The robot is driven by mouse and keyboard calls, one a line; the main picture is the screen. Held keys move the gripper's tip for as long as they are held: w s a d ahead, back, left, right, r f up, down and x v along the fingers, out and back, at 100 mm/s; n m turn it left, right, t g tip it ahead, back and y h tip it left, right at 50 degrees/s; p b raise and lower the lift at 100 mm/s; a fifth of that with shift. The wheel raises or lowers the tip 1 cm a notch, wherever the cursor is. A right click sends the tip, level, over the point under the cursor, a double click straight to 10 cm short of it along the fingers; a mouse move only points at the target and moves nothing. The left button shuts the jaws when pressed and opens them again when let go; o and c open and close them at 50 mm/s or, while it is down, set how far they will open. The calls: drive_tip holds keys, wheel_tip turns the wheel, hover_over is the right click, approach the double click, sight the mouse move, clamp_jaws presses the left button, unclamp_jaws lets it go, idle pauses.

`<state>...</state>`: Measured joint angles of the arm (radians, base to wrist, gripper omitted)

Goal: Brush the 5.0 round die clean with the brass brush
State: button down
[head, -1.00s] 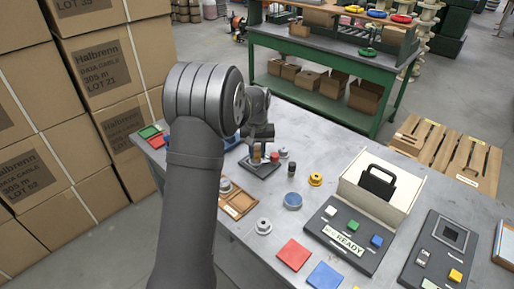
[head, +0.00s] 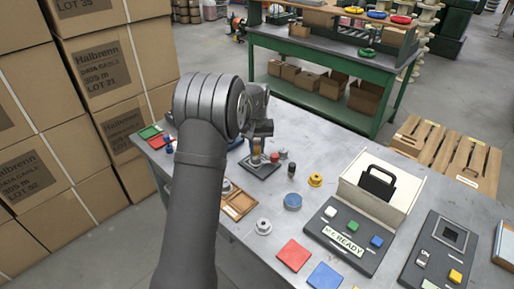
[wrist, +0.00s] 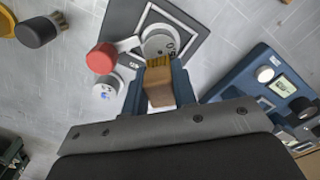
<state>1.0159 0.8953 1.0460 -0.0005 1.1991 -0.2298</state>
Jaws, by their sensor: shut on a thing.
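My gripper (wrist: 159,72) is shut on the brass brush, with its blue fingers on either side of the wooden handle (wrist: 159,92). The brass bristles (wrist: 158,61) point away from the gripper. They meet or overlap the near edge of a round grey die (wrist: 158,42) in the wrist view; I cannot tell whether they touch. Part of a dark number shows on the die. The die sits on a dark square fixture (wrist: 190,22), next to a red-knobbed lever (wrist: 101,58). In the head view my gripper (head: 258,138) holds the brush upright above the fixture (head: 262,172).
A small pale cylinder (wrist: 107,88) stands close to the left finger. A blue device with a display (wrist: 270,80) is on the right. In the head view, a wooden tray (head: 238,204) and a white-backed station (head: 345,240) stand nearby.

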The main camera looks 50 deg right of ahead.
drive_tip(key=shift+f, duration=0.15)
drive_tip(key=shift+r, duration=3.05)
drive_tip(key=shift+r, duration=1.5)
